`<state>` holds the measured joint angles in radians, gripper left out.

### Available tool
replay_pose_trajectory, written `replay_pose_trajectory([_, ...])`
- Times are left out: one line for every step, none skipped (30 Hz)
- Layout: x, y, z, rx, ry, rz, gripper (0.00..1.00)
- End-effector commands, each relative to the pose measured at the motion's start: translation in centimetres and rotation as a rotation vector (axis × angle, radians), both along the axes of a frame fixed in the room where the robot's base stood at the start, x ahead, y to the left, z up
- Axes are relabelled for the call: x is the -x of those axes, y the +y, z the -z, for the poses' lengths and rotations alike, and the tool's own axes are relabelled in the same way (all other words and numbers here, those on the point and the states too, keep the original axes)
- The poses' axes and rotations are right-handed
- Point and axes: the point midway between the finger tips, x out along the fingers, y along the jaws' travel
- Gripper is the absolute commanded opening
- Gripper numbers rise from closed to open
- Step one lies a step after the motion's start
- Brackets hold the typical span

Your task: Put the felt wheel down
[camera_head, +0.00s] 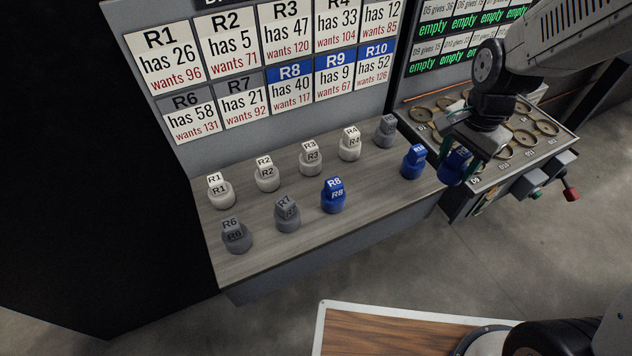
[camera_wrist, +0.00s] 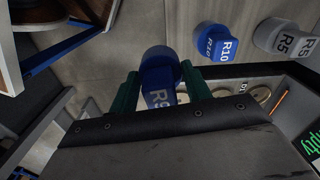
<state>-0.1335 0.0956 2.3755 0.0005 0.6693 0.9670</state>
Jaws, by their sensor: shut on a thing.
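No felt wheel can be made out in either view. My gripper (camera_head: 459,160) is shut on a blue knob-shaped piece (camera_wrist: 158,62) marked R9, with one green finger on each side of it. In the head view the held piece is by the right end of the grey wooden shelf (camera_head: 300,240), partly behind my gripper. I cannot tell its height or whether it touches anything. A similar blue piece R10 (camera_head: 413,162) stands on the shelf just left of it and also shows in the wrist view (camera_wrist: 214,43).
Blue R8 (camera_head: 333,197) stands on the shelf, with a bare gap between it and R10. A unit with several brass rings (camera_head: 523,138) adjoins on the right. A wood-topped table (camera_head: 390,335) is at the front.

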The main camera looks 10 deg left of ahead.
Motion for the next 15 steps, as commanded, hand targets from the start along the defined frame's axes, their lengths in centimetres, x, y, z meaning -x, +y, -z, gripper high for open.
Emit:
replay_pose_trajectory([2.1, 0.2, 0.4, 0.0, 0.0, 0.037, 0.23])
replay_pose_trajectory([3.1, 0.3, 0.6, 0.0, 0.001, 0.06, 0.23])
replay_pose_trajectory([4.1, 0.3, 0.9, 0.0, 0.0, 0.086, 0.23])
replay_pose_trajectory([4.7, 0.3, 1.1, 0.0, 0.0, 0.101, 0.23])
replay_pose_trajectory([5.3, 0.4, 1.2, 0.0, 0.001, 0.115, 0.23])
replay_pose_trajectory([5.7, 0.5, 1.3, 0.0, 0.0, 0.126, 0.23])
replay_pose_trajectory([5.9, 0.7, 1.4, 0.0, 0.0, 0.134, 0.23])
replay_pose_trajectory([5.9, 0.9, 1.5, 0.0, 0.0, 0.137, 0.23])
replay_pose_trajectory([5.8, 1.5, 1.6, 0.0, 0.0, 0.141, 0.23])
replay_pose_trajectory([5.6, 2.0, 1.7, 0.0, 0.001, 0.139, 0.23])
replay_pose_trajectory([5.4, 2.6, 1.8, 0.0, 0.001, 0.14, 0.23])
replay_pose_trajectory([5.0, 3.5, 1.9, 0.0, 0.001, 0.138, 0.23])
replay_pose_trajectory([4.6, 4.3, 2.0, 0.0, 0.001, 0.138, 0.23])
replay_pose_trajectory([4.2, 5.0, 2.1, 0.0, 0.002, 0.137, 0.23])
replay_pose_trajectory([3.8, 6.0, 2.2, 0.0, 0.002, 0.136, 0.23])
